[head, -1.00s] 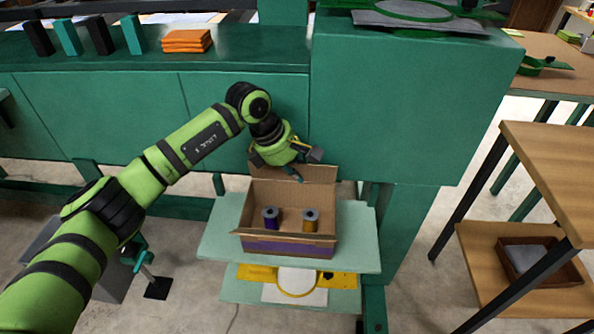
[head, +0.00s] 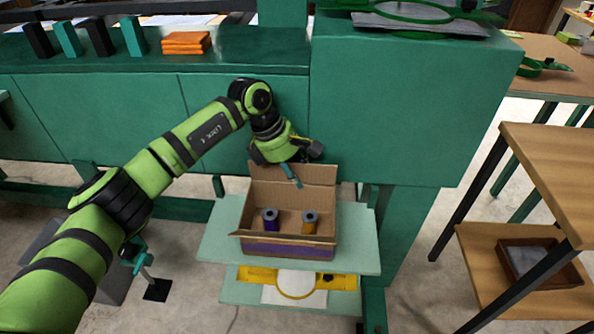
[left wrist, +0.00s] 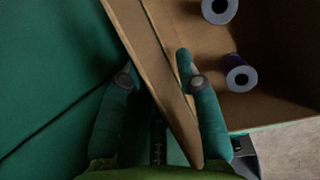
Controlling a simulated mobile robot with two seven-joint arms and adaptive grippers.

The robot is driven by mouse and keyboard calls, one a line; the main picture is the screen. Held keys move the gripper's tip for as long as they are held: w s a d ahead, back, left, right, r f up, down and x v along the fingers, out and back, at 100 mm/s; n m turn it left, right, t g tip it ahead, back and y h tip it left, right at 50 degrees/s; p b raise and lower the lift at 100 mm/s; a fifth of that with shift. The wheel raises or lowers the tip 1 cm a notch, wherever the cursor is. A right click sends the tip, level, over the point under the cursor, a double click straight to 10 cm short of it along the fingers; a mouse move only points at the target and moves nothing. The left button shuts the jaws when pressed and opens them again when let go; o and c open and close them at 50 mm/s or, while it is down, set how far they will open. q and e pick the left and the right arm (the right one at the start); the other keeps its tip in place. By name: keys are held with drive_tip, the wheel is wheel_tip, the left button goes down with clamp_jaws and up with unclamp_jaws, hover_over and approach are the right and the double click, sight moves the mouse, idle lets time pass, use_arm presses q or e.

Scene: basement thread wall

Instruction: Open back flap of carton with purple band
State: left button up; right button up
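The cardboard carton (head: 248,210) with a purple band (head: 290,250) along its front stands on a pale green shelf. Its back flap (head: 318,174) stands up at the rear. My left gripper (head: 293,172) is at the top of this flap, with one finger showing on the flap's inner side. In the left wrist view the flap (left wrist: 150,70) runs between the two spread fingers (left wrist: 158,75); a gap shows beside it. My right gripper is out of view.
The pale green shelf (head: 357,240) has a lower tier holding a yellow item (head: 258,274). A green cabinet wall (head: 400,110) rises right behind the carton. Orange cloths (head: 186,42) lie on the green ledge. A wooden table (head: 560,170) stands at right.

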use_arm(q)
drive_tip(key=v, duration=1.2)
